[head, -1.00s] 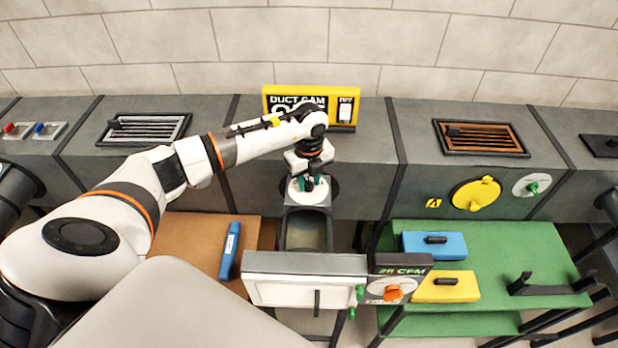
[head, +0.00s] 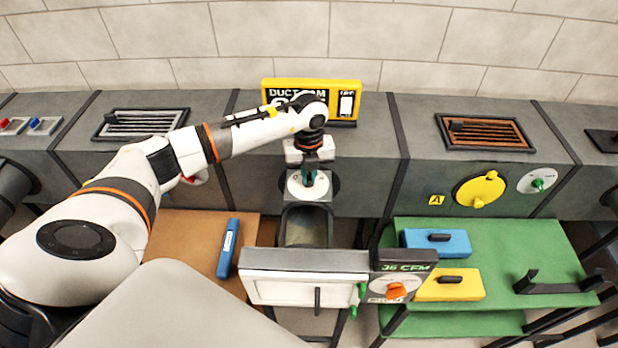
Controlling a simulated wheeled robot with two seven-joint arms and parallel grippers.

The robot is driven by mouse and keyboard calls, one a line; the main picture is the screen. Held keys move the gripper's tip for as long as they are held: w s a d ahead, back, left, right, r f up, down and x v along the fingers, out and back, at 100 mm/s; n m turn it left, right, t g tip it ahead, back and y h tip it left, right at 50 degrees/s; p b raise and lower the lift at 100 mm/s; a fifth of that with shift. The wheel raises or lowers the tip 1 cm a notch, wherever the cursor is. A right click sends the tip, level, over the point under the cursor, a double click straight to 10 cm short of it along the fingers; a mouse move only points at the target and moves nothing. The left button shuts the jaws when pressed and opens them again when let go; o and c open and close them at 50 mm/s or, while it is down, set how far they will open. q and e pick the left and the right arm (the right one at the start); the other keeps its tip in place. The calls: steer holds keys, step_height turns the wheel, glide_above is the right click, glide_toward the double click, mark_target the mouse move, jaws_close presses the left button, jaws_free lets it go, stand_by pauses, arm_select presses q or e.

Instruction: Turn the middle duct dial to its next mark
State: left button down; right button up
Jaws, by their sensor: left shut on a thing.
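The middle duct dial (head: 297,189) is a white disc on the front of the grey duct, just above the duct's open mouth. My left gripper (head: 309,180) comes down on it from above and is shut on its knob. The fingers and wrist hide the knob and the dial's upper part, so I cannot read where it points. My right gripper is not in view.
A readout box (head: 403,262) with an orange knob shows 36 CFM. A yellow duct cam display (head: 270,88) stands behind my wrist. A blue stick (head: 228,250) lies on the brown board.

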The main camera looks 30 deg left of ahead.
arm_select(q)
steer(key=m+b, duration=0.3)
steer(key=m, duration=0.1)
steer(key=shift+a+f, duration=0.1)
steer(key=shift+m+b, duration=1.15)
steer(key=shift+m, duration=0.55)
steer(key=shift+r, duration=0.2)
steer(key=c, duration=1.5)
jaws_free()
step_height(320, 180, up, 12)
steer(key=b, duration=0.3)
